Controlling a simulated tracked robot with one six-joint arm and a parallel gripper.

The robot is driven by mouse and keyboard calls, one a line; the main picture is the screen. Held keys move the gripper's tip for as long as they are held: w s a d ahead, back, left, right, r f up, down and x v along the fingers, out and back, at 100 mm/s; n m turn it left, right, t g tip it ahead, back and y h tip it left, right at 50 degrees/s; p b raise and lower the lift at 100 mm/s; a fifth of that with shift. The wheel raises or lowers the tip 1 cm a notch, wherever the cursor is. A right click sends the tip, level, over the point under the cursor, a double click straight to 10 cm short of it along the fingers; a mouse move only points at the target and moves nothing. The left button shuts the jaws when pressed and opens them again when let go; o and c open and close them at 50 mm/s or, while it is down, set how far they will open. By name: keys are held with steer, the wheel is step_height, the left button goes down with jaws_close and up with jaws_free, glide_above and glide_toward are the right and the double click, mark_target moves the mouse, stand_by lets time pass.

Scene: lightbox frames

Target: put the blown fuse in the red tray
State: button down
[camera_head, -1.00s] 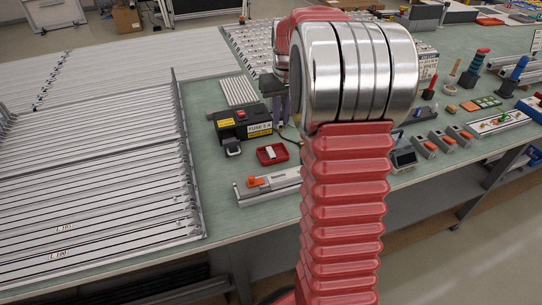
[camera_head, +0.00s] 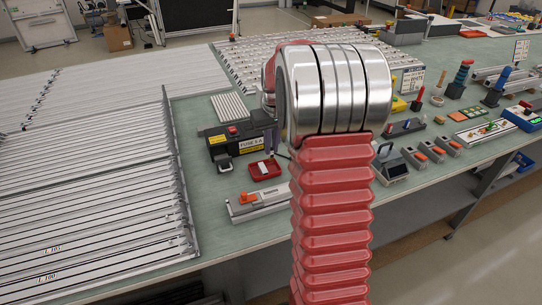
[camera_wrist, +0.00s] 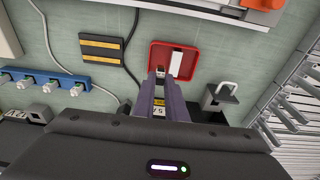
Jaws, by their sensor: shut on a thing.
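The red tray (camera_head: 255,172) lies on the green bench, left of my arm in the head view; in the wrist view its rim (camera_wrist: 193,62) shows just beyond my fingertips. A white strip (camera_wrist: 178,59) lies in the tray. My gripper (camera_wrist: 166,80) points down at the tray's near left part; in the head view its fingers (camera_head: 272,143) are just behind and above the tray. It is shut on a small piece (camera_wrist: 160,73), taken as the blown fuse; the fingers hide most of it. I cannot tell whether it touches the tray.
The black box labelled FUSE 5 A (camera_head: 236,140) stands close behind the tray. A grey padlock-like piece (camera_head: 225,163) is left of the tray. A grey device with an orange part (camera_head: 256,203) lies in front. A striped plate (camera_wrist: 101,48) and cables lie beside the tray.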

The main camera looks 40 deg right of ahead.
mark_target(272, 150)
steer(key=shift+f, duration=2.15)
steer(key=c, duration=1.8)
jaws_free()
steer(key=shift+f, duration=0.1)
step_height(272, 150, up, 12)
steer(key=s, duration=0.1)
steer(key=shift+s+a, duration=0.25)
steer(key=shift+s, duration=0.15)
